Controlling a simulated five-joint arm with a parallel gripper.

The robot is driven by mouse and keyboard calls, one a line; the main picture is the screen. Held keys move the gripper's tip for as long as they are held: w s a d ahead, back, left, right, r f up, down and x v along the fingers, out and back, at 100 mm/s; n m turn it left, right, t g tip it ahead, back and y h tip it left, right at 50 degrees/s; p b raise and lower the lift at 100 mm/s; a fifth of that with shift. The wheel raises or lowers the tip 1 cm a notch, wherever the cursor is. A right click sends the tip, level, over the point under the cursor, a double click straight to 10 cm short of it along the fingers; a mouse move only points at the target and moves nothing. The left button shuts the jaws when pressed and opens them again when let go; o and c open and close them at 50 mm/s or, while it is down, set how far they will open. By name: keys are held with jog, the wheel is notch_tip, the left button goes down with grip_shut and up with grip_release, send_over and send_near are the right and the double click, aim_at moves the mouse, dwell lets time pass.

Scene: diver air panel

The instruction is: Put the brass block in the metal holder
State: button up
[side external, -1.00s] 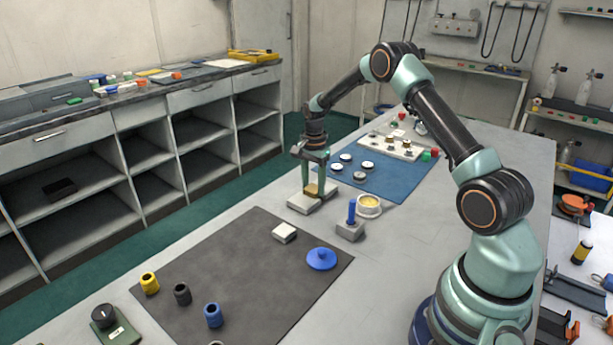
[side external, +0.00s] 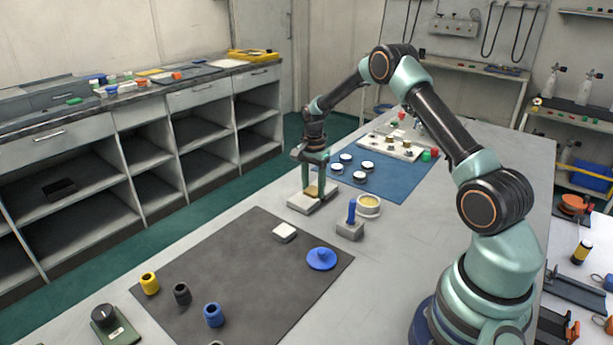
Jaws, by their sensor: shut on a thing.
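My gripper (side external: 313,178) points down with its green fingers shut on the brass block (side external: 313,190). The block is small and mostly hidden between the fingertips. It sits low at the metal holder (side external: 300,204), a light grey flat piece on the bench. The fingers stand over the middle of the holder. I cannot tell whether the block is fully seated in it.
Right of the holder stand a grey block with a blue peg (side external: 351,220) and a cream dish (side external: 368,205). A blue mat (side external: 395,182) with several round pieces lies behind.

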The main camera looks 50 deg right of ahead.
jog(key=shift+f, duration=0.35)
dwell(0.6)
jog(key=o, duration=1.5)
jog(key=shift+o, duration=0.2)
jog(key=shift+r, duration=3.8)
